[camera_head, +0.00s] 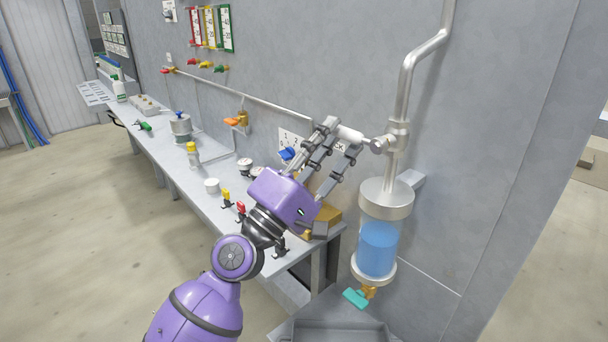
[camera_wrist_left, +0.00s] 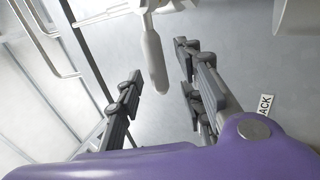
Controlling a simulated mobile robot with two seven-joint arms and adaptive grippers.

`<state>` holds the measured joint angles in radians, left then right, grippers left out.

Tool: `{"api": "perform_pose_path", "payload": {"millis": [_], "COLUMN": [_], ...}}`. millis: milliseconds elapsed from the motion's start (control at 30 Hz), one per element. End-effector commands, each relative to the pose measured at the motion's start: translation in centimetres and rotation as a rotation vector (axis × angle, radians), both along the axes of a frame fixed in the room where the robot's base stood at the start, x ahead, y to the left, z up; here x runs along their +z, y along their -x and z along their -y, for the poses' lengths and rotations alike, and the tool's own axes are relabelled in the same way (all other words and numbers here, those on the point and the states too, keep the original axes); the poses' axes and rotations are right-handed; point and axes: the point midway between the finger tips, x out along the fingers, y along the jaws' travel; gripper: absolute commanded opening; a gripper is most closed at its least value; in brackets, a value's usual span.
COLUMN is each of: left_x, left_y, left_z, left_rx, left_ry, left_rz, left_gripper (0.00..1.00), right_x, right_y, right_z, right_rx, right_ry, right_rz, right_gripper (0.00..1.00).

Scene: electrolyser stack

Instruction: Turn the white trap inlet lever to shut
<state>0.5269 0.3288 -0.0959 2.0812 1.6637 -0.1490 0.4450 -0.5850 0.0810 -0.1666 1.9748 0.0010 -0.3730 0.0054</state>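The white trap inlet lever (camera_head: 351,134) sticks out to the left from a metal valve (camera_head: 381,144) on the vertical pipe, roughly level. Below the valve hangs the clear trap with blue liquid (camera_head: 377,249). My left gripper (camera_head: 340,138) is at the lever, its fingers spread on either side of it. In the left wrist view the lever (camera_wrist_left: 155,62) points down between the two open fingers (camera_wrist_left: 160,68), with a gap visible on both sides. I see no finger clearly touching it. My right gripper is not in view.
The grey wall stands close behind the lever and pipe. A long bench (camera_head: 163,137) runs left with jars, clamps and tools. A teal-handled drain valve (camera_head: 356,297) sits under the trap, above a grey tray (camera_head: 340,335). Blue-handled wall valve (camera_head: 287,154) is left of my fingers.

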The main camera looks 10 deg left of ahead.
Motion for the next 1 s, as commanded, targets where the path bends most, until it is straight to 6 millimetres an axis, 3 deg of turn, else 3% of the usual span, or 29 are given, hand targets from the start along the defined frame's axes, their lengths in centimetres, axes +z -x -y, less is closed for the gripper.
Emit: {"api": "perform_pose_path", "payload": {"millis": [200, 433, 1000], "left_x": [-3.0, -5.0, -5.9], "left_y": [3.5, 5.9, 6.3], "left_z": [-2.5, -4.2, -4.6], "left_rx": [0.002, 0.0, 0.033], "left_ry": [0.006, 0.002, -0.043], "left_rz": [-0.007, -0.005, 0.003], "left_gripper": [0.35, 0.35, 0.35], "right_x": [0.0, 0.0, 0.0], "right_y": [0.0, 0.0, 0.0], "right_z": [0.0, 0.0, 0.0], "right_rx": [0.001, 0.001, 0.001], "right_ry": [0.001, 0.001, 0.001], "right_rz": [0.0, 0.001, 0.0], "right_gripper": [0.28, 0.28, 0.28]}}
